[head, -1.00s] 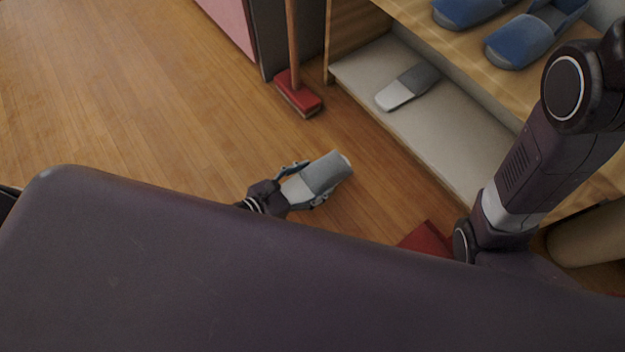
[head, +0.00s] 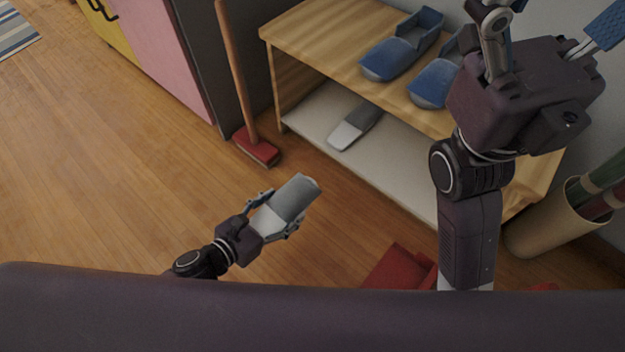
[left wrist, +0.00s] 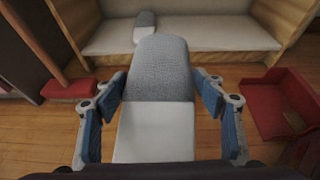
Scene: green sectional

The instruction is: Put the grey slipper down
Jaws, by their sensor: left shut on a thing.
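The grey slipper (head: 292,197), with a pale front part, is in my left gripper (head: 280,213). The fingers are shut on its two sides, and it is above the wooden floor in front of the shelf. In the left wrist view the slipper (left wrist: 160,75) points away from me between the blue finger pads. A matching grey slipper (head: 356,127) lies on the low pale shelf (head: 395,165); it shows small in the left wrist view (left wrist: 144,24). My right gripper (head: 550,22) is raised at the upper right with its fingers spread and nothing between them.
Blue slippers (head: 402,45) stand on the wooden upper shelf (head: 320,35). A broom with a red head (head: 256,147) leans left of the shelf. A red object (head: 398,268) is on the floor right of my left gripper. A tan bin (head: 545,226) stands far right. Floor at left is clear.

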